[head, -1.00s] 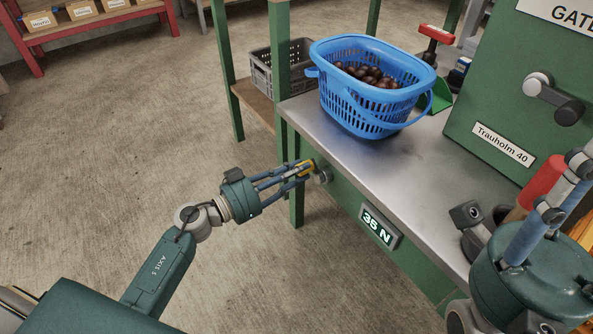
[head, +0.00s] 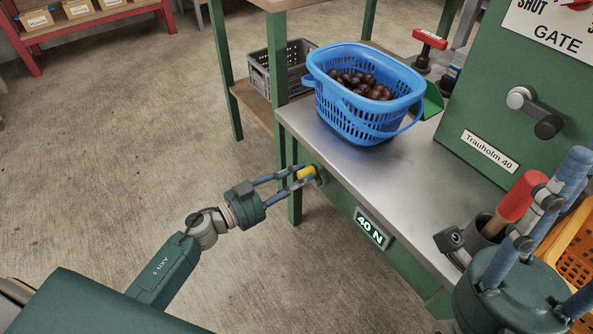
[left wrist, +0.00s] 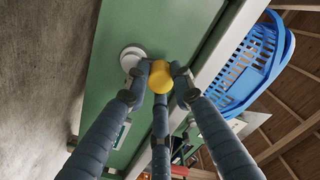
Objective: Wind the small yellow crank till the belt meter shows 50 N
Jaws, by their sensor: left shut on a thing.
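My left gripper (head: 303,176) is shut on the crank. The belt meter (head: 372,228) on the bench's front side reads 40 N. My right gripper (head: 560,185) is at the lower right, its fingers pointing up and right; its fingertips are partly cut off, so its opening is unclear.
A blue basket (head: 372,118) of chestnuts stands on the steel top (head: 375,185). Right of it is the green machine (head: 470,115) labelled Trauholm 40, with a dark lever. The floor at left is clear.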

